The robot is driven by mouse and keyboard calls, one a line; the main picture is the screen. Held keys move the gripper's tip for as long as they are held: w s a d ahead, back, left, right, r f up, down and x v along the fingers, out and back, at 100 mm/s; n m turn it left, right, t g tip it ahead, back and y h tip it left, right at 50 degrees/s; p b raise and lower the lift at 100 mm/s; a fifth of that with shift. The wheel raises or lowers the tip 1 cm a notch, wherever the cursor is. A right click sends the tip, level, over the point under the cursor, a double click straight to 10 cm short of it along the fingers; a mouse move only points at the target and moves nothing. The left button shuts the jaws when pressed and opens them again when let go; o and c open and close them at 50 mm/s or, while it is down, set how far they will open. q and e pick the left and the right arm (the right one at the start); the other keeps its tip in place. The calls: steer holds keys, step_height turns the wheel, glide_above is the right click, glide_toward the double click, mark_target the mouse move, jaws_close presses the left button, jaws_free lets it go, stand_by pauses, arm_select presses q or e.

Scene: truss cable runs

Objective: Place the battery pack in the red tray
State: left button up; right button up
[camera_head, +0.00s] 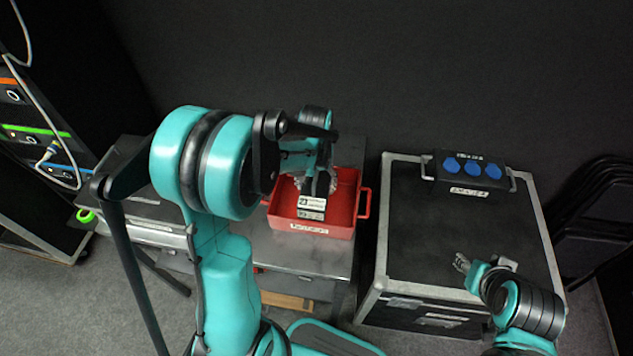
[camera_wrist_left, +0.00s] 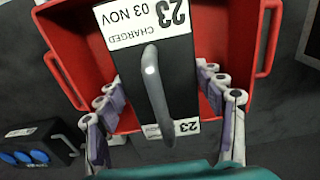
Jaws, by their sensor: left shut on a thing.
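The battery pack (camera_wrist_left: 180,75) is a black block with white labels and a grey handle; its labelled end (camera_head: 311,204) also shows in the head view. My left gripper (camera_head: 318,185) is shut on the pack, with its fingers on either side of it in the left wrist view (camera_wrist_left: 165,100). The pack is over or inside the red tray (camera_head: 347,222); I cannot tell whether it touches the tray floor. The tray's red wall also shows in the left wrist view (camera_wrist_left: 245,45). My right gripper (camera_head: 462,264) is over the black case, apart from the tray; its jaw state is unclear.
The tray sits on a dark table (camera_head: 300,252). To its right stands a large black flight case (camera_head: 450,225) with a box of blue sockets (camera_head: 469,167) at its back. A rack with cables (camera_head: 30,130) is at the left. Dark folded chairs (camera_head: 598,195) are at the right.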

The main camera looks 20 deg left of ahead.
mark_target(316, 194)
arm_select(q)
steer(key=shift+w+f, duration=0.1)
steer(key=shift+f, duration=0.55)
step_height(316, 194, down, 3)
steer(key=shift+r+b, duration=0.1)
steer(key=shift+b, duration=0.6)
steer(key=shift+f, duration=0.4)
steer(key=shift+r, duration=0.1)
steer(key=o, duration=1.9)
